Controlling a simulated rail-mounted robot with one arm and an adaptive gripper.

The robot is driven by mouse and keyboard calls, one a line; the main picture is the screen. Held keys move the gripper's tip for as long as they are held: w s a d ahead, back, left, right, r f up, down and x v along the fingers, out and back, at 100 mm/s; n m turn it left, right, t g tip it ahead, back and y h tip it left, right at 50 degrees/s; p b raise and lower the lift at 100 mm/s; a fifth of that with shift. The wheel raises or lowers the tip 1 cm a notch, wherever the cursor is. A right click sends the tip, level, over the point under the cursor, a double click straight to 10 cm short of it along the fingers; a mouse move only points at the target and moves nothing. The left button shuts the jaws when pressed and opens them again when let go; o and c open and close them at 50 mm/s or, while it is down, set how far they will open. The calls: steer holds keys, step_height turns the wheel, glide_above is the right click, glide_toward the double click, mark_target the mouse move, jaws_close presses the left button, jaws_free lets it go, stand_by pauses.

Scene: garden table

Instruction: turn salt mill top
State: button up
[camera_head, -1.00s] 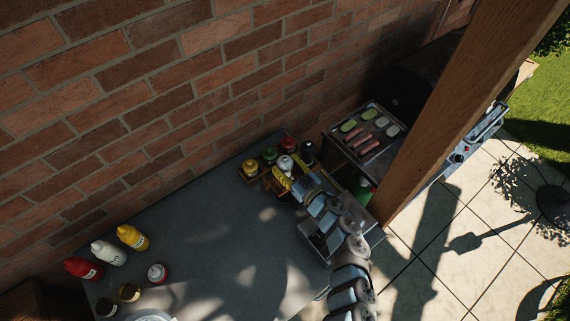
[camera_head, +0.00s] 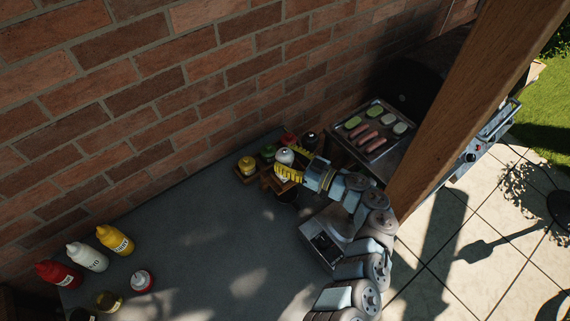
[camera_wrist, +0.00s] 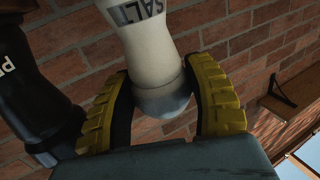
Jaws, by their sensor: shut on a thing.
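The salt mill (camera_wrist: 151,45) has a white body with a SALT label and a rounded grey top (camera_wrist: 163,103). In the wrist view its top sits between the two yellow ridged fingers of my gripper (camera_wrist: 158,72), which is shut on it. In the head view the pale salt mill (camera_head: 284,156) stands among the condiments by the brick wall, with my gripper (camera_head: 295,165) reaching it from the right. The fingers partly cover it there.
A dark mill with a partly visible label (camera_wrist: 35,110) stands close at the left in the wrist view. A yellow-topped jar (camera_head: 247,165) is left of the salt mill. Squeeze bottles (camera_head: 88,257) stand at lower left. A food tray (camera_head: 374,131) and a wooden post (camera_head: 465,105) are to the right.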

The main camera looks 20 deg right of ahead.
mark_target(285, 152)
steer(key=shift+n+g+y+b, duration=0.6)
steer(key=shift+y+b, duration=0.1)
steer(key=shift+b, duration=0.9)
steer(key=o, duration=1.2)
steer(key=shift+r, duration=5)
